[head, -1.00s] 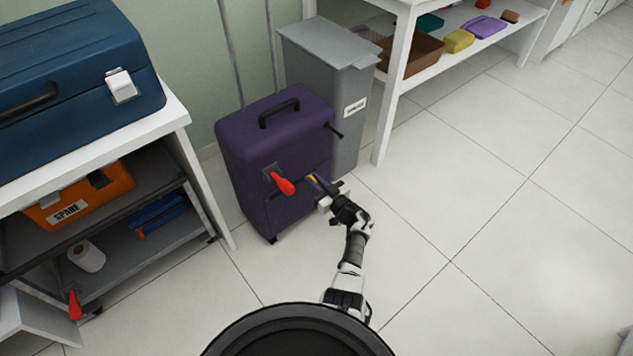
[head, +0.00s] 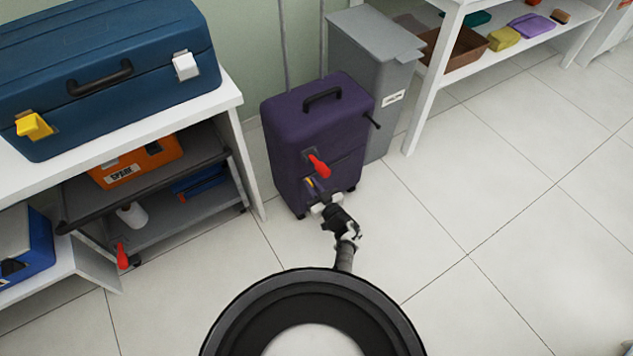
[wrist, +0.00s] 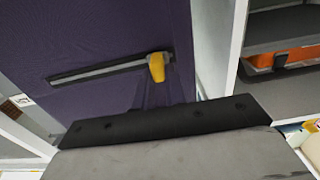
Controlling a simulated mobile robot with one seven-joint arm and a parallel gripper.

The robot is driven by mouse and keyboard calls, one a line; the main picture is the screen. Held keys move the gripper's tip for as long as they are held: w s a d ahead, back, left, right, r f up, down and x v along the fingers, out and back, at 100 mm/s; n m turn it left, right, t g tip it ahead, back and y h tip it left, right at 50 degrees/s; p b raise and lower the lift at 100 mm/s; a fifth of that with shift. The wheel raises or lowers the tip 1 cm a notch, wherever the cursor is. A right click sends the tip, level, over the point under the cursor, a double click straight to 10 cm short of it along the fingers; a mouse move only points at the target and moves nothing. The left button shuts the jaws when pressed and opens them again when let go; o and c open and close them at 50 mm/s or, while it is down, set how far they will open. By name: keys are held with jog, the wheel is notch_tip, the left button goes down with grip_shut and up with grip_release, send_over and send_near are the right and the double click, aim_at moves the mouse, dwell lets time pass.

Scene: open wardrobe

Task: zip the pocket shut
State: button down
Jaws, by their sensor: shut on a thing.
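The pocket is on the front of a purple suitcase (head: 345,140) that stands upright on the floor. In the wrist view a straight grey zip strip (wrist: 100,73) crosses the purple cloth, and its yellow pull (wrist: 157,67) sits at the strip's right end. In the head view the yellow pull (head: 310,184) shows at the lower left of the suitcase front, below a red lever (head: 319,166). My gripper (head: 318,193) is shut on the pull; it also shows in the wrist view (wrist: 157,90), where its dark body hides the cloth below.
A white shelf unit (head: 251,150) with an orange box (head: 150,158) stands close at the left, a blue case (head: 105,95) on top. A grey bin (head: 385,60) is behind the suitcase. Open tiled floor (head: 480,190) lies to the right.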

jog(key=shift+s+a+f, duration=0.1)
jog(key=shift+s+a, duration=0.2)
jog(key=shift+a, duration=0.15)
jog(key=shift+a, duration=0.1)
jog(key=c, duration=1.4)
grip_release()
jog(key=shift+c, duration=0.2)
